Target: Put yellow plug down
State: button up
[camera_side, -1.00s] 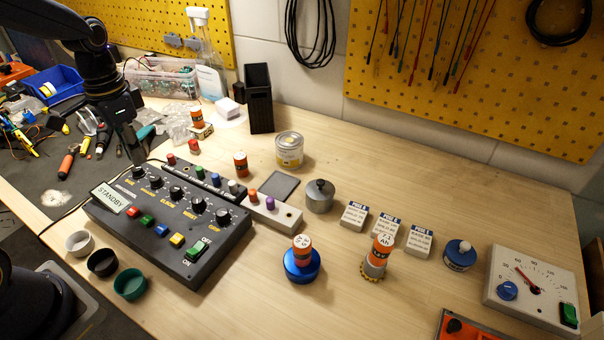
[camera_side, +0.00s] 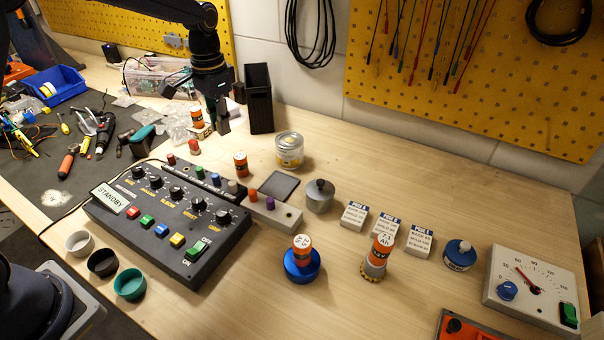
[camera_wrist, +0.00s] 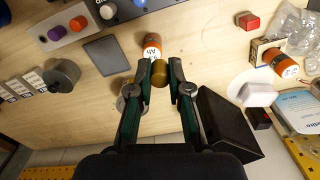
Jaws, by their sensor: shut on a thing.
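My gripper (camera_wrist: 160,72) is shut on the yellow plug (camera_wrist: 159,74), a small dull-yellow cylinder between its fingertips in the wrist view. In the side view my gripper (camera_side: 223,128) hangs above the table behind the control panel, just left of the black bin. The plug cannot be made out in the side view. In the wrist view an orange labelled cylinder (camera_wrist: 152,44) appears just beyond the plug; whether they touch cannot be told from this angle.
A black open bin (camera_side: 259,98) stands right of my gripper, and a tin can (camera_side: 289,150) farther right. The control panel (camera_side: 215,240), with a white socket strip (camera_side: 287,218), lies in front. A dark square pad (camera_side: 278,185) lies flat. Bare wood is clear beyond the can.

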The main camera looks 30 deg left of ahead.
jog(key=w+f, duration=0.3)
jog(key=w, duration=0.4)
send_over(259, 149)
jog(key=f, duration=0.5)
jog(key=shift+s+d+f, duration=0.1)
jog(key=shift+s+f, duration=0.15)
jog(key=shift+f, duration=0.1)
jog(key=shift+w+f, duration=0.15)
jog(key=shift+f, duration=1.6)
jog(key=shift+f, duration=0.15)
jog(key=o, duration=0.8)
